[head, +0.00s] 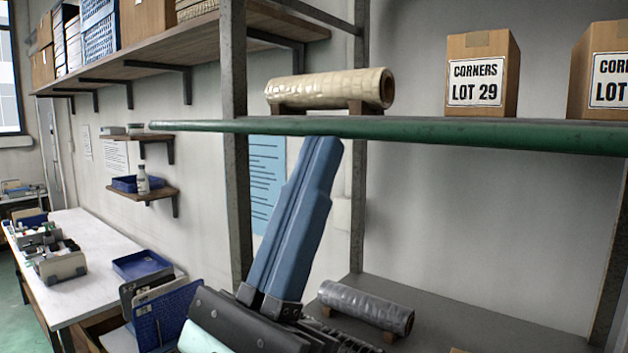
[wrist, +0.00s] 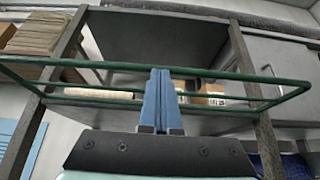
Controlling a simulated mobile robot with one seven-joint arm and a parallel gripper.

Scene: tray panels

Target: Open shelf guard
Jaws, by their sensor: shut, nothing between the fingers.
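The shelf guard is a green bar (head: 440,131) running across the front of the upper shelf in the head view. In the wrist view it shows as a green rail frame (wrist: 225,76) with an upper and a lower bar, spanning the posts. My gripper (head: 325,140) has long blue fingers pointing up. They are shut with nothing between them. In the head view the fingertips meet the bar's lower edge. In the wrist view the gripper (wrist: 159,71) overlaps the rail in the middle. I cannot tell whether the fingertips touch it.
Behind the guard are a wrapped roll (head: 330,88) and a carton (head: 482,75) labelled CORNERS LOT 29, with another carton (head: 600,70) farther right. A grey post (head: 234,160) stands left of my fingers. A plastic-wrapped roll (head: 366,306) lies on the lower shelf.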

